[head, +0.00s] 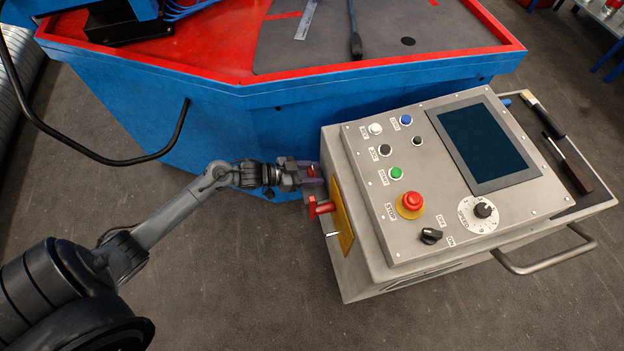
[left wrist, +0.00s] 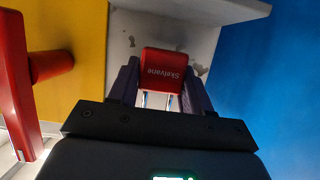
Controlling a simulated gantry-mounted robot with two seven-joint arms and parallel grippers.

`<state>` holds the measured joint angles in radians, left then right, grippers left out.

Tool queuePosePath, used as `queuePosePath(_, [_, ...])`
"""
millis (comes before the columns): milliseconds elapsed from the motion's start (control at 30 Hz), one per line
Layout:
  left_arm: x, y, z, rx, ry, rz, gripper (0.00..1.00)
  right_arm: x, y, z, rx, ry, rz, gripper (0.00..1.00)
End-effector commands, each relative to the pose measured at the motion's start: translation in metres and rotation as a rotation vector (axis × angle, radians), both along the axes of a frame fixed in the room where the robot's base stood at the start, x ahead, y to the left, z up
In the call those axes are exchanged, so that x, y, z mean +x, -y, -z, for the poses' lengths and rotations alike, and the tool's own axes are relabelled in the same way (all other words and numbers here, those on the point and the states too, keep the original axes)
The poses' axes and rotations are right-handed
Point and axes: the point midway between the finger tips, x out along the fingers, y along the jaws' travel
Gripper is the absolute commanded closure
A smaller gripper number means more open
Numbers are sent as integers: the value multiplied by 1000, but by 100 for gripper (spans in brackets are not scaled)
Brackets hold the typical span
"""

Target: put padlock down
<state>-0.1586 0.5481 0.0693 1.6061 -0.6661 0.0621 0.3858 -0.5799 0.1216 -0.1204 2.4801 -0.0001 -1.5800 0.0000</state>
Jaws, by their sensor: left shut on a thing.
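The red padlock (left wrist: 163,73) with the word "Skelvane" on it is between the fingers of my left gripper (left wrist: 160,92) in the left wrist view. Its metal shackle points back toward the gripper's palm. In the head view my left gripper (head: 311,173) is beside the left side of the grey control console, and only a small bit of red shows between its fingers. Behind the padlock in the wrist view is a grey, scuffed surface (left wrist: 203,40); I cannot tell whether the padlock touches it. My right gripper is not in view.
A red handle (head: 321,207) on a yellow plate (head: 342,218) sits close to the gripper on the console's (head: 352,282) side. The blue machine with a red top (head: 200,62) stands just behind. Open floor (head: 240,290) lies in front.

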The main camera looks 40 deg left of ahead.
Motion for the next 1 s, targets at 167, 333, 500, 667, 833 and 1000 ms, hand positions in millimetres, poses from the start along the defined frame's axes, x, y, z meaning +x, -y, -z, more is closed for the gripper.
queuePosePath(167, [0, 0, 28, -1, 0, 0, 83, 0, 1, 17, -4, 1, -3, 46])
queuePosePath(333, [0, 0, 32, 0, 2, 0, 83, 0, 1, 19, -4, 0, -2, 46])
queuePosePath(500, [0, 0, 31, 0, 1, 0, 83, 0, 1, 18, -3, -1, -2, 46])
queuePosePath(667, [0, 0, 35, 0, 0, 1, 83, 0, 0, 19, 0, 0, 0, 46])
queuePosePath(833, [0, 0, 35, 0, 0, 1, 26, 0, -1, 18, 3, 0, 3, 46])
queuePosePath(1000, [0, 0, 35, 0, 0, 1, 26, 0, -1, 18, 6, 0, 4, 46])
